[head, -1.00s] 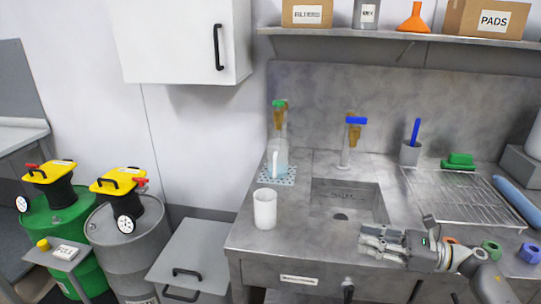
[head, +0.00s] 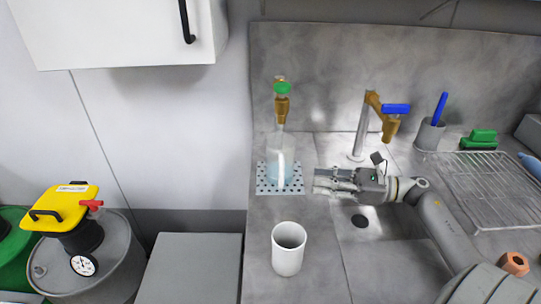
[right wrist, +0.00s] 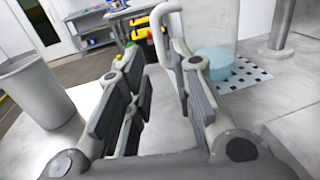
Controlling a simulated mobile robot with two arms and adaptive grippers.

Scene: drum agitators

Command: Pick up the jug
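The jug (head: 271,160) is clear, with pale blue liquid in it and a white handle (head: 281,168). It stands upright on a perforated drip mat (head: 263,190) under the green-handled tap. My right gripper (head: 318,181) is just right of the jug, its fingers pointing left. In the right wrist view the gripper (right wrist: 153,70) is open and empty. The white handle (right wrist: 159,32) shows just beyond its fingertips, beside the right finger, and the jug's blue liquid (right wrist: 214,62) is to the right. I cannot tell if finger and handle touch. My left gripper is out of view.
A white cup (head: 289,256) stands in front of the jug; it is left of my gripper in the wrist view (right wrist: 38,92). A blue-handled tap (head: 362,130) rises behind my gripper. The sink (head: 375,240) lies below my arm. A wire rack (head: 490,185) is at right.

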